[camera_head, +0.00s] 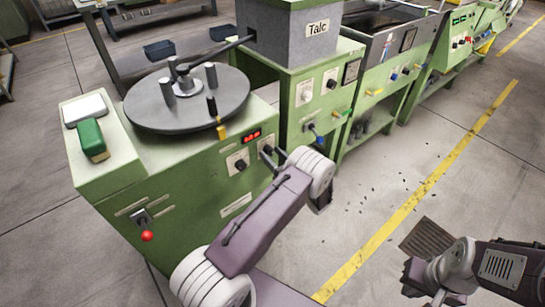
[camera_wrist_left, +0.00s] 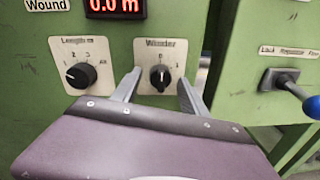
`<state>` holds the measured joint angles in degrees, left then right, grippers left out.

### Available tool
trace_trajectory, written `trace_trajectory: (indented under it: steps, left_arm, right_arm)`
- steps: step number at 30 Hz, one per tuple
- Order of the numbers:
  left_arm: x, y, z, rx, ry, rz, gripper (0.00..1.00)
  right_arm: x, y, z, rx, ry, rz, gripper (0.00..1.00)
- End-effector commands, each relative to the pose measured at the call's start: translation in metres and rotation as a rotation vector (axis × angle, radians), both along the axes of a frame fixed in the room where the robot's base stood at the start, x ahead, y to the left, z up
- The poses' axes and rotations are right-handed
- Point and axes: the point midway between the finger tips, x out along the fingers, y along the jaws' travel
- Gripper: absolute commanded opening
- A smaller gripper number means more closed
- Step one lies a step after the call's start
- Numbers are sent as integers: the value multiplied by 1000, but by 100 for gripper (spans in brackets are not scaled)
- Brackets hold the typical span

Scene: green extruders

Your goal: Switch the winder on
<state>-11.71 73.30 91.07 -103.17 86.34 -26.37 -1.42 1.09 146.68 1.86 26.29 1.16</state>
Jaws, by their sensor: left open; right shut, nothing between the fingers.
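The winder knob (camera_wrist_left: 160,76) is a black rotary knob on a white plate labelled "Winder" on the green machine front (camera_head: 195,185). Its white pointer mark faces up, toward the 0. My left gripper (camera_wrist_left: 158,88) is open, with one finger on each side of the knob; whether they touch it I cannot tell. In the head view the left gripper (camera_head: 278,158) reaches the panel and partly hides the knob (camera_head: 267,149). My right gripper (camera_head: 418,283) is shut and empty over the floor at the lower right.
A length knob (camera_wrist_left: 81,76) is left of the winder knob, below a red display (camera_wrist_left: 115,6) reading 0.0 m. A blue-tipped lever (camera_wrist_left: 305,104) sticks out at the right. A round turntable (camera_head: 190,100) tops the machine.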

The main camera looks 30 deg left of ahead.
Motion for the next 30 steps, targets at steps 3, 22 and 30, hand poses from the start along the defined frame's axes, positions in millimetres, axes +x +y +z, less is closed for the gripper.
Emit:
trace_trajectory:
  steps: [3, 22, 30]
  left_arm:
    - [1, 1, 0, 0, 0, -1, 51]
    - [1, 1, 1, 13, 29, -1, 0]
    - [0, 1, 3, 74, 181, -1, 0]
  right_arm:
    - [0, 0, 0, 0, 0, 0, 0]
    - [0, 0, 3, 0, 0, 0, 0]
    - [0, 0, 13, 0, 0, 0, 0]
